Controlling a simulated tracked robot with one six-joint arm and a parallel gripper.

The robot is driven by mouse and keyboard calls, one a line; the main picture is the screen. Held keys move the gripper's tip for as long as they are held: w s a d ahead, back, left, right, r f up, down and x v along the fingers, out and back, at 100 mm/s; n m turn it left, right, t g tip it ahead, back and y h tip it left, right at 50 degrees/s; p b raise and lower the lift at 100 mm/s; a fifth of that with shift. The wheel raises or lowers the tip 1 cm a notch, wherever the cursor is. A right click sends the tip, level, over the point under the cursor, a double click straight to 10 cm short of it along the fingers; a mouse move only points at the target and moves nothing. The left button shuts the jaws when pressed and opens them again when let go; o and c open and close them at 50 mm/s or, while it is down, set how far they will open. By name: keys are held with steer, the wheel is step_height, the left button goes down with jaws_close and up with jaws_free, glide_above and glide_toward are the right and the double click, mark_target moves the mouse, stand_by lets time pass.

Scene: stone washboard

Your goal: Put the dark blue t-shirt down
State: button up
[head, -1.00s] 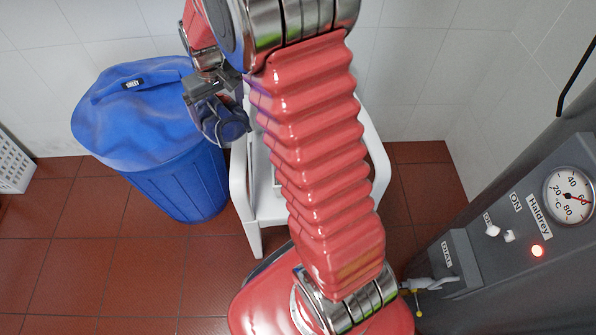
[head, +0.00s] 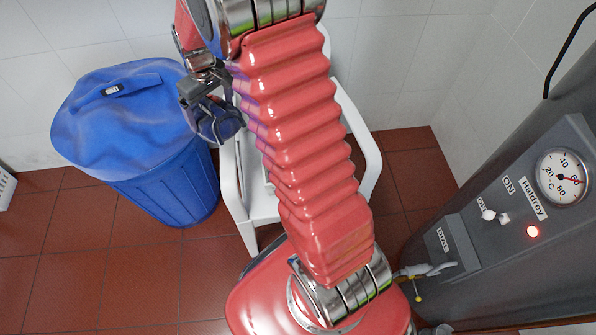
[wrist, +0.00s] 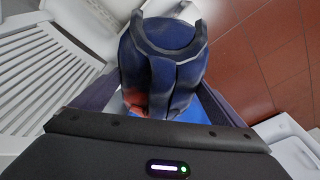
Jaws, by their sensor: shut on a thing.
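The dark blue t-shirt (head: 222,126) is a small crumpled bundle hanging under my gripper (head: 204,92). My gripper is shut on it. In the head view the bundle hangs in the air between the blue bin and the white chair, near the chair's left arm. My own arm hides part of the chair behind it.
A blue bin (head: 170,190) with a blue top (head: 110,115) bearing a small label stands left. A white slatted chair (head: 235,185) stands behind my arm; its slats (wrist: 45,75) show in the wrist view. A grey machine (head: 500,265) with a dial is right. Red tiled floor lies between.

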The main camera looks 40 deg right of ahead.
steer(key=s+d+f+n, duration=0.3)
steer(key=d+f, duration=0.4)
steer(key=f, duration=0.3)
steer(key=s+d+f+n+y, duration=0.1)
steer(key=s+d+f+n, duration=0.3)
steer(key=d+f, duration=0.3)
steer(key=s+d+f+n, duration=0.3)
steer(key=d+f, duration=0.5)
steer(key=f, duration=0.5)
steer(key=shift+s+g, duration=0.3)
steer(key=shift+s, duration=0.2)
steer(key=shift+f, duration=2.9)
steer(key=shift+f, duration=2.05)
steer(key=shift+f, duration=0.1)
